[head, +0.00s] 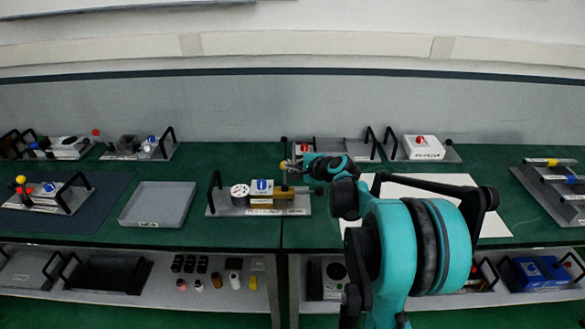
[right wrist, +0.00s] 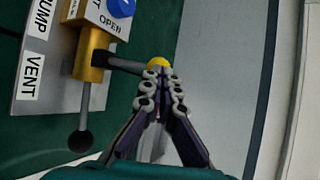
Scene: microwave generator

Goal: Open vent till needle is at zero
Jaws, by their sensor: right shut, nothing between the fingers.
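The vent assembly stands on a grey base plate (head: 226,211) on the green bench. It has a brass valve body (head: 265,199), a blue knob (head: 262,185) and a round white gauge (head: 240,190); the needle is too small to read. In the right wrist view the VENT label (right wrist: 31,77) lies beside the brass body. A dark lever with a yellow tip (right wrist: 158,62) sticks out of the body, and another rod ends in a black ball (right wrist: 80,141). My right gripper (right wrist: 159,76) is shut and empty, its fingertips right at the yellow tip; contact is unclear. My left gripper is out of view.
An empty grey tray (head: 158,204) lies left of the assembly. A unit with a red button (head: 420,140) stands at the back right. A white sheet (head: 490,222) lies right, partly behind my arm. Small bottles (head: 235,281) stand on the shelf below.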

